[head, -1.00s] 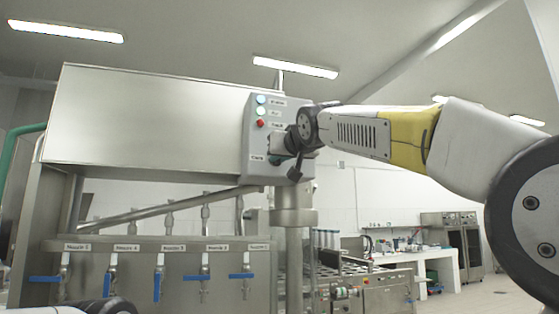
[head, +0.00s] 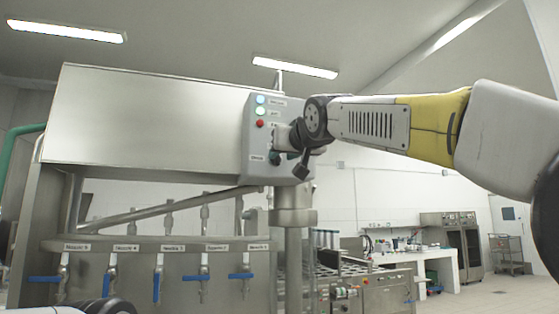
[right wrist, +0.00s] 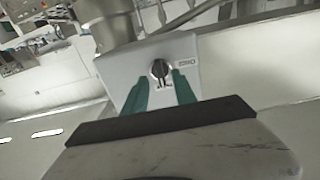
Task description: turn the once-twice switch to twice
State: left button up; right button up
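The once-twice switch (right wrist: 160,69) is a round black knob with a raised bar, on a grey control box (right wrist: 128,75). In the right wrist view its bar stands roughly upright in the picture, and a small label sits to its right. My right gripper (right wrist: 160,84) is open, its two green fingers spread on either side of the knob. I cannot tell whether they touch it. In the head view the right gripper (head: 277,156) is at the lower part of the box, and my wrist hides part of the panel. My left gripper is not in view.
Two light buttons and a red button (head: 260,123) sit higher on the box. The large steel housing (head: 150,120) is to the left, with several blue-handled nozzles (head: 159,270) below. A steel column (head: 295,215) stands under the box. A conveyor and worktable are at the right.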

jog(key=shift+v, duration=2.2)
